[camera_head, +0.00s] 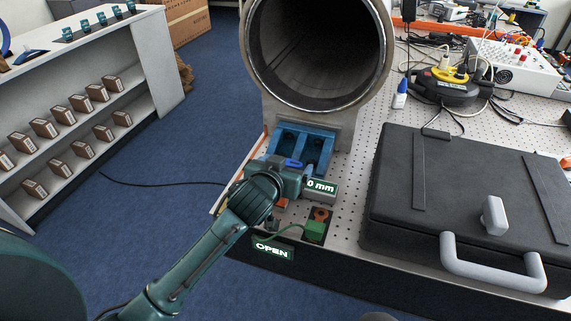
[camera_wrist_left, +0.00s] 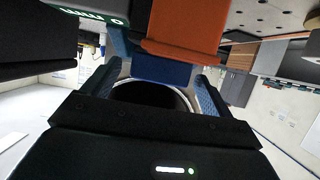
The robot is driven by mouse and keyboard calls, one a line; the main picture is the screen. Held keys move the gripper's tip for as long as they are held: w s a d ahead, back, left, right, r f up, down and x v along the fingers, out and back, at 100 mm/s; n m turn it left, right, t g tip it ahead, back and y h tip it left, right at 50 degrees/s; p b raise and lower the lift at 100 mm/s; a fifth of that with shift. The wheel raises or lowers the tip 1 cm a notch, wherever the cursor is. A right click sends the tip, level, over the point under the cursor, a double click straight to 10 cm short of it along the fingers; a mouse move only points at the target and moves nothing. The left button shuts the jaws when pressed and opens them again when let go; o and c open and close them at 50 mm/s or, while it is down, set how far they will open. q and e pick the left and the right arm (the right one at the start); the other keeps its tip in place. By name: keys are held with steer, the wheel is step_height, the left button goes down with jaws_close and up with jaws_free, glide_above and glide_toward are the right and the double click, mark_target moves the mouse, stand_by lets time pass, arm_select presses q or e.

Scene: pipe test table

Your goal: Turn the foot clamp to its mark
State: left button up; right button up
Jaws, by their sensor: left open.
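A blue foot clamp (camera_head: 304,142) stands under the large metal pipe (camera_head: 318,103) near the table's left front. My left gripper (camera_head: 291,168) is just in front of it, and my arm and wrist hide part of the base. In the left wrist view my open fingers (camera_wrist_left: 158,76) have blue pads. A dark blue block (camera_wrist_left: 160,70) and a wide orange piece (camera_wrist_left: 185,28) show at and beyond the fingertips; I cannot tell whether they touch. The clamp's mark cannot be made out. My right gripper is not in view.
A grey unit reading "0 mm" (camera_head: 321,187) sits right beside my gripper. In front are a green connector (camera_head: 314,229) and a lit "OPEN" sign (camera_head: 272,249). A black case (camera_head: 465,210) fills the table's right side. A perforated strip of tabletop (camera_head: 358,180) is clear.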

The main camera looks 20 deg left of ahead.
arm_select(q)
steer(key=shift+w, duration=0.1)
steer(key=c, duration=1)
